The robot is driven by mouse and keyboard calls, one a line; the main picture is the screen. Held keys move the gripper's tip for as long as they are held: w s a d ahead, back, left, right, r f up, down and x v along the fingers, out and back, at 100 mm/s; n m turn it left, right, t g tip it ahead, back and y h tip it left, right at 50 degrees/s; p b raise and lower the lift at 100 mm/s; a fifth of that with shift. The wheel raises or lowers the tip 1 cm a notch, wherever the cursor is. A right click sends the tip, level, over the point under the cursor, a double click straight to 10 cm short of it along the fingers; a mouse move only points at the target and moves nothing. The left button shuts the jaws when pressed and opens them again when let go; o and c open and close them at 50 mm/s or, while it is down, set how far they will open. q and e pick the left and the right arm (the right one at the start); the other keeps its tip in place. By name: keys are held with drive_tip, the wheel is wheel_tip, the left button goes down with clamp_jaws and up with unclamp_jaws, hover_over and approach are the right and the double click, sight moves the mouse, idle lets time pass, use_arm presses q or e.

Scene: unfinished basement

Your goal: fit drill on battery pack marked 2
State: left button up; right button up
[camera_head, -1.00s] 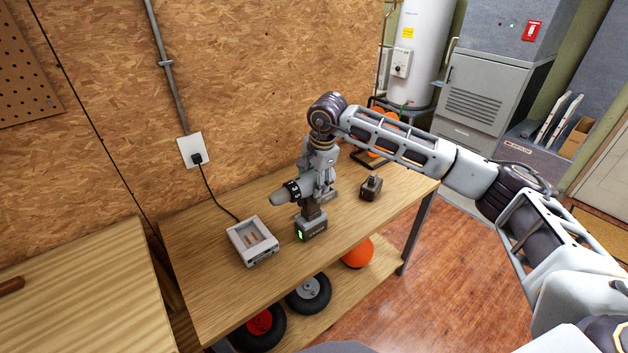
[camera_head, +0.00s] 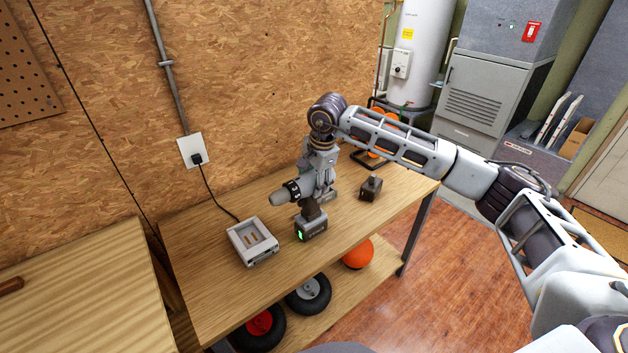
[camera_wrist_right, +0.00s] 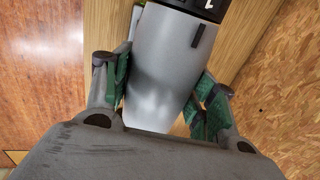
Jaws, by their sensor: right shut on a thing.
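The drill (camera_head: 308,184) has a grey body and a dark chuck and points left over the workbench. It also fills the middle of the right wrist view (camera_wrist_right: 168,65). My right gripper (camera_head: 324,178) is shut on its body from above, with green finger pads (camera_wrist_right: 160,95) on both sides. The drill's dark handle stands over a battery pack with a green light (camera_head: 312,230). They look in contact, but I cannot tell whether they are locked together. A second dark battery pack (camera_head: 370,189) stands to the right. No number is legible on either pack. My left gripper is out of view.
A grey charger (camera_head: 253,243) with its cord plugged into the wall outlet (camera_head: 194,150) sits left of the drill. Part of another grey block shows behind the drill. The workbench (camera_head: 215,305) is bare at its front. Wheels and an orange ball lie on the lower shelf.

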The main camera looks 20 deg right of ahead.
drive_tip(key=o, duration=1.4)
drive_tip(key=shift+f, duration=0.4)
drive_tip(key=shift+v, duration=4.15)
drive_tip(key=shift+r, duration=0.2)
